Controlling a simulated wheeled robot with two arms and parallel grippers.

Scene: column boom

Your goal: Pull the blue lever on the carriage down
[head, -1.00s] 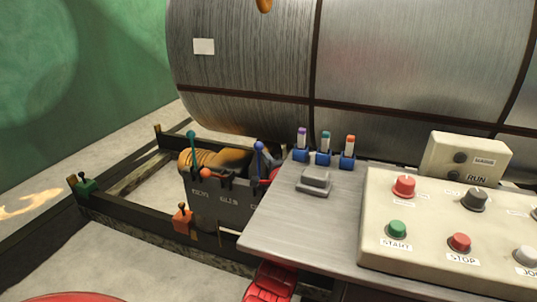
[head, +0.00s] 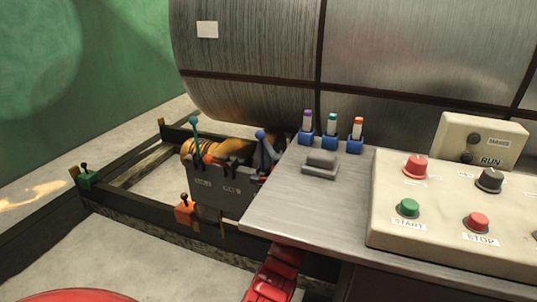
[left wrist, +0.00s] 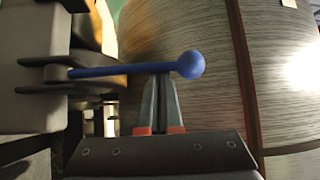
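The blue lever (head: 261,136) stands roughly upright with its ball knob on top, at the right end of the grey carriage box (head: 215,190) in the head view. In the left wrist view the blue lever (left wrist: 120,71) runs across from a dark forked bracket at left to its round knob. My left gripper (left wrist: 161,78) has its grey fingers together, with their tips right at the rod near the knob. The rod does not appear to lie between them, and I cannot tell if they touch. In the head view my left gripper (head: 270,156) is small and partly hidden beside the lever. My right gripper is not in view.
A teal lever (head: 195,122) and an orange-knobbed one (head: 208,159) share the carriage. The metal desk (head: 300,205) with a button panel (head: 445,240) stands close at right. A big cylinder (head: 250,60) rises behind. Dark rails (head: 150,228) surround the carriage.

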